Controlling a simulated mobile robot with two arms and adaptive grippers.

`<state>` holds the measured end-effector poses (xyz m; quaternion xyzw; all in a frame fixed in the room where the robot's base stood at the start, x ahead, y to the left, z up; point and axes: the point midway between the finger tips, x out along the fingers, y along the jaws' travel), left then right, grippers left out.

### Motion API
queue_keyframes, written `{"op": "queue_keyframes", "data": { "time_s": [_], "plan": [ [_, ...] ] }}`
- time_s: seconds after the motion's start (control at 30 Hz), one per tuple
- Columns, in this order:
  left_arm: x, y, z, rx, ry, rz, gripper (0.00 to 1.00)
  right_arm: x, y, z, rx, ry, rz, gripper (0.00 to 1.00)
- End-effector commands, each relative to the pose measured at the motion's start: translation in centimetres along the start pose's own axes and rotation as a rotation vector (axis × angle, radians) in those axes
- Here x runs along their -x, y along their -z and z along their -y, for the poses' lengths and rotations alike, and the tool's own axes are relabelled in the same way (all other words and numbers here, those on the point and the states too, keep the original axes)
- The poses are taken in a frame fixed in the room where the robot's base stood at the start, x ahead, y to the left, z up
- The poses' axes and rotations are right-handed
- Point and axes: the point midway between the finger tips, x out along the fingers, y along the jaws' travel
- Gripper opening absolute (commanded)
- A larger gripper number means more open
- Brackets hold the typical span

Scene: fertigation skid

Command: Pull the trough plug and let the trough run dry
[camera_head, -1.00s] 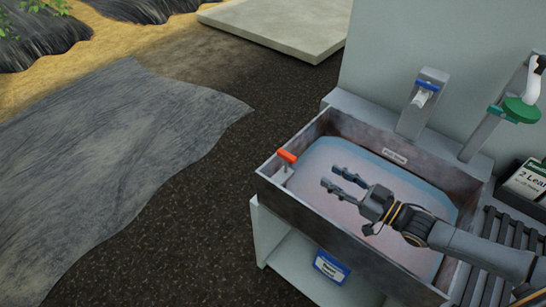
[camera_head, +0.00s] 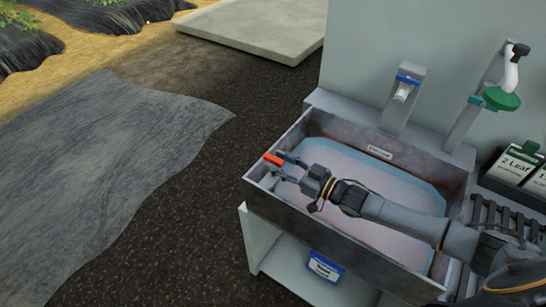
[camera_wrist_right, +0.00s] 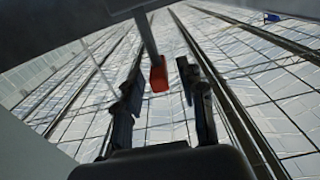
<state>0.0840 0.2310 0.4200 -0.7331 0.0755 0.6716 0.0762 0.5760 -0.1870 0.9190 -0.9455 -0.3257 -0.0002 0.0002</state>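The trough (camera_head: 330,229) is a grey metal basin holding pale, pinkish liquid (camera_head: 400,229). The plug's orange-red handle (camera_head: 273,159) is at the trough's left end. It also shows in the right wrist view (camera_wrist_right: 158,74), on a grey bar. My right gripper (camera_head: 279,168) reaches across the trough from the right, with its fingertips at the handle. In the wrist view the two fingers (camera_wrist_right: 161,88) stand apart on either side of the handle, with gaps visible, so it is open. The plug's lower part is hidden. My left gripper is not in view.
A blue-topped dispenser (camera_head: 404,88) and a post with a green-and-white fitting (camera_head: 503,97) stand behind the trough. Label boxes (camera_head: 517,162) and a slatted rack (camera_head: 490,222) are at right. A blue-and-white label (camera_head: 325,267) hangs below the trough's front.

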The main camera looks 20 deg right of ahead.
Motion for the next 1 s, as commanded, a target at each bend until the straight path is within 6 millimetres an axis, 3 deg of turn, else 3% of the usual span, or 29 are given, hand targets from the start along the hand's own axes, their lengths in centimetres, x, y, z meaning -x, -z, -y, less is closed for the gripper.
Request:
{"op": "queue_keyframes", "data": {
  "time_s": [0.2, 0.53, 0.73, 1.0],
  "plan": [
    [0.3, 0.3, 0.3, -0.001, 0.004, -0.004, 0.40, -2.1, 0.0, 0.0, -0.001, -0.001, 0.000, 0.40],
    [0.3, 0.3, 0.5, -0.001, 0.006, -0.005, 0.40, -2.4, -0.1, -0.1, 0.000, -0.001, 0.001, 0.40],
    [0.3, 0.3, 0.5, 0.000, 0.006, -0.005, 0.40, -2.4, -0.1, 0.0, 0.000, -0.001, 0.001, 0.00],
    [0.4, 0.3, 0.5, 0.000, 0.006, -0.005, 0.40, -2.3, 0.0, -0.1, 0.000, -0.001, 0.001, 0.00]
  ]
}}
